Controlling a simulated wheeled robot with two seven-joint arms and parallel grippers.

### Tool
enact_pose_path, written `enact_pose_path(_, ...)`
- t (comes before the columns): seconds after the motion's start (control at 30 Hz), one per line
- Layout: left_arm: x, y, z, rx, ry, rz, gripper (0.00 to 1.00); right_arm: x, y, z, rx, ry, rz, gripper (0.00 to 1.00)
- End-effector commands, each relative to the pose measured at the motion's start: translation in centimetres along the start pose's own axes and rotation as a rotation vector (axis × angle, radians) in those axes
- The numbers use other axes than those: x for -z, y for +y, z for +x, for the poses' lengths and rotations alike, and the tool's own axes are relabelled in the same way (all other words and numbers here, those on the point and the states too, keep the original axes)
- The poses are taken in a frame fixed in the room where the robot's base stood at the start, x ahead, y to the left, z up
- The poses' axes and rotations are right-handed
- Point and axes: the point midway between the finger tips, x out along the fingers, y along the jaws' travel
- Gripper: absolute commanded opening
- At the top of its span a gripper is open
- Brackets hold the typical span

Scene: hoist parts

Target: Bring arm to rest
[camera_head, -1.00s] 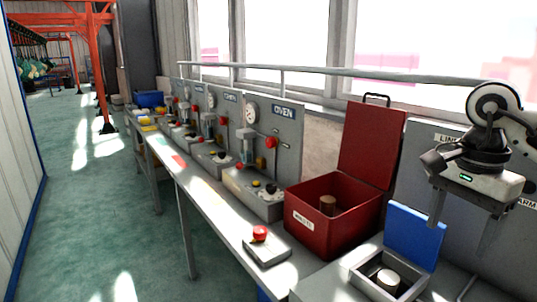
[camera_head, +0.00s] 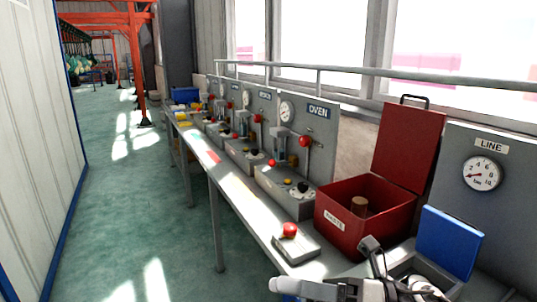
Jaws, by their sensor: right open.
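My right gripper (camera_head: 284,288) is low at the bottom edge of the head view, in front of the bench. It is open, with a light finger reaching left. Its lower part is cut off by the frame, and I see nothing held in it. My right wrist parts and a dark fitting show just right of it, in front of the small box with the raised blue lid (camera_head: 449,242). My left gripper is not in view.
A red box (camera_head: 345,229) with its lid up stands on the bench, a brown cylinder (camera_head: 359,206) inside. A red-button box (camera_head: 290,242) sits near the bench's front edge. Gauge panels, marked OVEN (camera_head: 318,111) and LINE (camera_head: 490,147), stand behind. The green floor at left is clear.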

Motion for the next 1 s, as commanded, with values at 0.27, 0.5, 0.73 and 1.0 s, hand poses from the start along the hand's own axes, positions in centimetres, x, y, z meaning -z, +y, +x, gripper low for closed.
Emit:
enact_pose_path(0.27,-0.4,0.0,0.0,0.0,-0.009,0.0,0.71,4.3,-10.5,-8.2,0.05,-0.994,1.15,0.68)
enact_pose_path(0.5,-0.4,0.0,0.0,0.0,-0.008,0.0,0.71,17.3,-15.3,-15.8,0.131,-1.568,1.795,0.68)
enact_pose_path(0.73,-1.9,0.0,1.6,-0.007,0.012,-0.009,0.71,27.0,-17.0,-18.7,0.148,-1.848,2.1,0.68)
enact_pose_path(1.0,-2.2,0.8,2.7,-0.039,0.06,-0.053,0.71,27.5,-18.3,-18.0,0.078,-1.802,2.136,0.68)
